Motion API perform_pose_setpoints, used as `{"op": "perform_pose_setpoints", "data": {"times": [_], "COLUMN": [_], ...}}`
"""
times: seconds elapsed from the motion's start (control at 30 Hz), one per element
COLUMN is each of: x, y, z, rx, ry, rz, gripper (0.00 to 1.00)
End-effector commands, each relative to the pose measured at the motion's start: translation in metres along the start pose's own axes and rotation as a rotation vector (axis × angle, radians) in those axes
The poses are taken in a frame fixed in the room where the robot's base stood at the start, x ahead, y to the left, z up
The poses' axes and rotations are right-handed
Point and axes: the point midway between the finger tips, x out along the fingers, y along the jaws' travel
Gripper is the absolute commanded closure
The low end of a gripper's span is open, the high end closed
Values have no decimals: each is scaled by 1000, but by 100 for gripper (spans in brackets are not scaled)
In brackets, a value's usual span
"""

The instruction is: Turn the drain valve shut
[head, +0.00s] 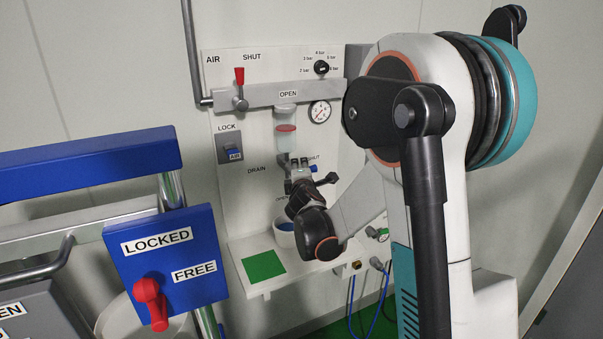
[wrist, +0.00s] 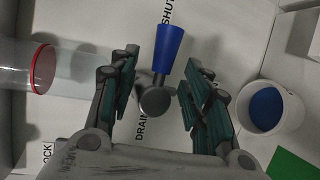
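The drain valve has a round grey hub (wrist: 157,101) and a blue handle (wrist: 170,50). In the wrist view the handle points up toward the SHUT label (wrist: 168,14), with the DRAIN label (wrist: 140,127) beside the hub. In the head view the blue handle end (head: 314,168) shows just below the SHUT label on the white panel; the rest of the valve is largely hidden by my gripper (head: 301,174). In the wrist view my gripper (wrist: 161,75) is open, one finger on each side of the valve, with visible gaps between fingers and handle.
Above the valve are a clear tube with a red ring (head: 286,128), a red-handled air lever (head: 239,76) and a gauge (head: 320,111). A white cup with blue inside (wrist: 268,107) stands near a green square (head: 263,266). A blue LOCKED/FREE box (head: 187,224) stands left.

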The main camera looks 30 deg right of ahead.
Motion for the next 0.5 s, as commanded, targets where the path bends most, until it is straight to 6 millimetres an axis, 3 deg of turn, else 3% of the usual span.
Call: {"op": "perform_pose_setpoints", "data": {"times": [0.27, 0.5], "x": [-7, -49], "y": [2, 1], "z": [1, 1], "rx": [1, 1], "ry": [-1, 0], "rz": [1, 1], "gripper": [56, 56]}}
